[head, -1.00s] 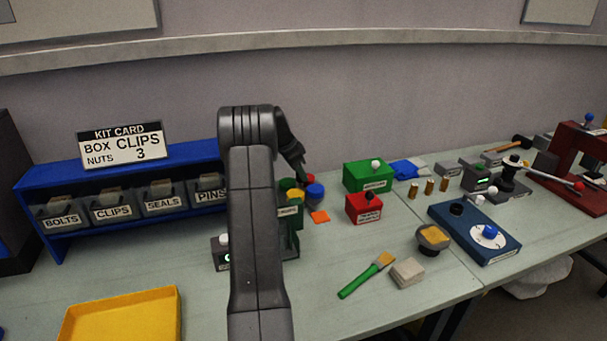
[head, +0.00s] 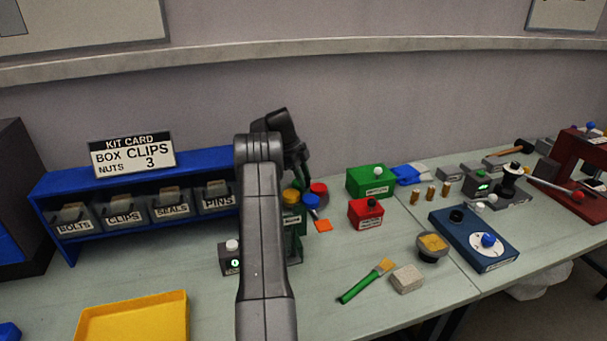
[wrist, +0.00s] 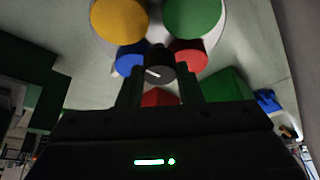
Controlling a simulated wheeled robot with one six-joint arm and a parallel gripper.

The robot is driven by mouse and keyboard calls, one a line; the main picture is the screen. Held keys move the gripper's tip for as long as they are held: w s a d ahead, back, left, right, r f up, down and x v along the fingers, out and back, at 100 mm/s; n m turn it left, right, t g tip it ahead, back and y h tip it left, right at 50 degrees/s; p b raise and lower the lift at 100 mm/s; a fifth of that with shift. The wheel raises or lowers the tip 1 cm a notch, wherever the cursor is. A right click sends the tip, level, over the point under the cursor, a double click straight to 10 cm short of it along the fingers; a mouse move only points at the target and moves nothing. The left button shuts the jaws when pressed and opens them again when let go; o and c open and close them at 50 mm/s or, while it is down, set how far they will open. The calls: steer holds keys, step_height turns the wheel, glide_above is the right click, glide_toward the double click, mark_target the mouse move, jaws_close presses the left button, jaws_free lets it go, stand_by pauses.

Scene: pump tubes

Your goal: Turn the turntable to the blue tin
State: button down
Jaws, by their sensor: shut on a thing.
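The turntable shows in the wrist view as a pale disc (wrist: 222,30) with tins around a dark knob (wrist: 158,68) that has a white mark. The blue tin (wrist: 128,60) is left of the knob and the red tin (wrist: 190,54) right of it. The yellow tin (wrist: 120,18) and green tin (wrist: 192,16) are at the top. My gripper (wrist: 160,86) is shut on the knob. In the head view the blue tin (head: 311,201) is at the front, between the yellow tin (head: 290,196) and red tin (head: 318,188). My arm hides part of the turntable there.
A red box (head: 366,215) and a green box (head: 368,184) stand to the right. A small grey box with a white button (head: 231,258) and labelled bins (head: 170,208) are left of my arm.

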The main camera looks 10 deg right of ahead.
steer(key=shift+m, duration=0.4)
steer(key=c, duration=1)
jaws_free()
steer(key=shift+v, duration=3.75)
steer(key=shift+d+f, duration=0.1)
glide_above(297, 188)
steer(key=s+d, duration=0.2)
steer(key=f, duration=0.6)
steer(key=shift+w+f, duration=0.25)
steer(key=shift+f, duration=0.1)
steer(key=shift+n, duration=0.3)
steer(key=shift+r, duration=0.15)
